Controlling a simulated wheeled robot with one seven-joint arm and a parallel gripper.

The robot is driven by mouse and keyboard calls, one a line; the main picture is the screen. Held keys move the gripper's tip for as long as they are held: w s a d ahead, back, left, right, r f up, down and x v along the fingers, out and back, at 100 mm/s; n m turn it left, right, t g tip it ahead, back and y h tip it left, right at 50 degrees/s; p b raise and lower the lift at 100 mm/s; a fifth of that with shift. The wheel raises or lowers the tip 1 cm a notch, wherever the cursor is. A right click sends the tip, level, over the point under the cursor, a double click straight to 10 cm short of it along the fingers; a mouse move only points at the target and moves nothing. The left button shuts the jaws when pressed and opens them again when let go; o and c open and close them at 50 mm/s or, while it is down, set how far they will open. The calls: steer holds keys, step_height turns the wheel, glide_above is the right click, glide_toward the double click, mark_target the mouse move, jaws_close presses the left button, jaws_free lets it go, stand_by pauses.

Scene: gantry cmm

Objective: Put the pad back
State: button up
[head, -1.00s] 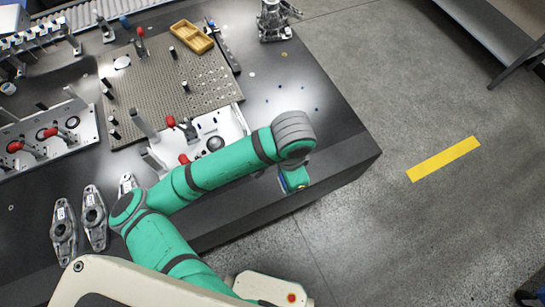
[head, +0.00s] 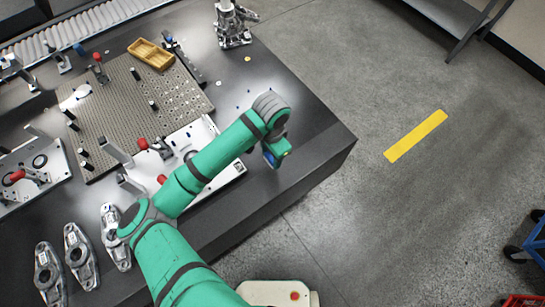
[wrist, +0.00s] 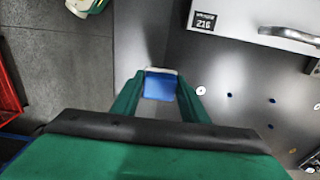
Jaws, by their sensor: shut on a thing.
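My gripper (wrist: 160,92) is shut on a small blue pad (wrist: 160,86) with a whitish far edge, which shows between the two green fingers in the wrist view. In the head view my gripper (head: 276,154) is at the end of the green arm, over the black table's front right part. I cannot make out an empty place for the pad.
A white fixture plate (head: 200,135) with red-handled clamps lies left of my gripper on the black table (head: 310,125). Behind it are a perforated plate (head: 120,110) and a yellow tray (head: 151,53). Several metal castings (head: 80,250) lie at front left.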

steer(key=shift+w+d+f, duration=0.2)
steer(key=shift+w+f, duration=0.65)
steer(key=shift+f, duration=1.8)
steer(key=shift+f, duration=0.1)
steer(key=o, duration=1)
steer(key=shift+o, duration=0.2)
